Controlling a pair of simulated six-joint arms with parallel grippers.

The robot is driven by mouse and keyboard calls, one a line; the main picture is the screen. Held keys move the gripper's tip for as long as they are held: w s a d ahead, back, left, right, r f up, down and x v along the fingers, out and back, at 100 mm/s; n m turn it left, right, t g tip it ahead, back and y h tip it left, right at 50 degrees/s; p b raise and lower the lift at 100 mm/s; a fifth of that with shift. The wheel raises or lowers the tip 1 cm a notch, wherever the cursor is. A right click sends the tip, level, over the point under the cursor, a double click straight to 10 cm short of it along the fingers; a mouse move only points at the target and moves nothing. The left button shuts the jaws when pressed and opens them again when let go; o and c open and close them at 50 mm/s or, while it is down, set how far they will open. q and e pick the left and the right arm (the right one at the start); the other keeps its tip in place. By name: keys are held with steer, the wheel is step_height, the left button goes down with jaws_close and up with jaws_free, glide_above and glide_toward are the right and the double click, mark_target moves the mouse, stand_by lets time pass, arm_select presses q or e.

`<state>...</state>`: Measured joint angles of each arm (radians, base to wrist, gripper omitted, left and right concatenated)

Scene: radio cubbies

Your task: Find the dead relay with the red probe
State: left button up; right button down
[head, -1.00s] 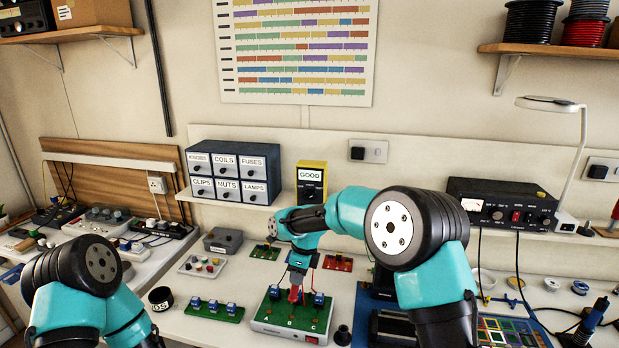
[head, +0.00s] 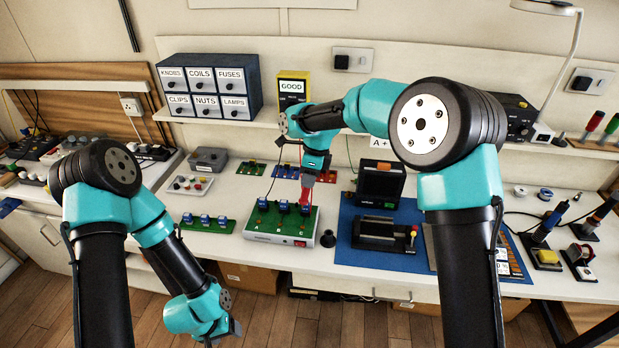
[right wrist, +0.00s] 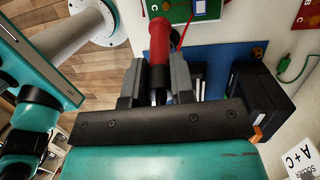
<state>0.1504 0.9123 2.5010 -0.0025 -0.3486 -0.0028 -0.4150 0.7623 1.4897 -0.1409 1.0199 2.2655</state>
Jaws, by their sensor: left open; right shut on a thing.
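The green relay board (head: 262,222), marked A, B and C, sits on a white box with a red switch and carries blue relays. The relay at A (head: 263,203) and the relay at B (head: 283,205) stand clear. My right gripper (head: 309,178) is shut on the red probe (head: 306,195) over the C end. The probe's red handle (right wrist: 160,40) shows between the jaws in the right wrist view. I cannot tell whether its tip touches. The yellow meter (head: 293,88) reads GOOD. My left gripper (head: 222,332) is open and empty, below the table's front edge.
A green board with several blue relays (head: 208,224) lies left of the box. A black stand (head: 380,185) and black tray (head: 385,234) are on the blue mat (head: 345,252) to the right. A small black knob-like piece (head: 328,239) stands between. Labelled drawers (head: 210,88) are behind.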

steer(key=shift+f, duration=0.1)
step_height(320, 180, down, 6)
steer(key=shift+f, duration=0.25)
stand_by(0.4)
steer(key=shift+f, duration=1.1)
stand_by(2.0)
stand_by(1.1)
steer(key=shift+r, duration=2.5)
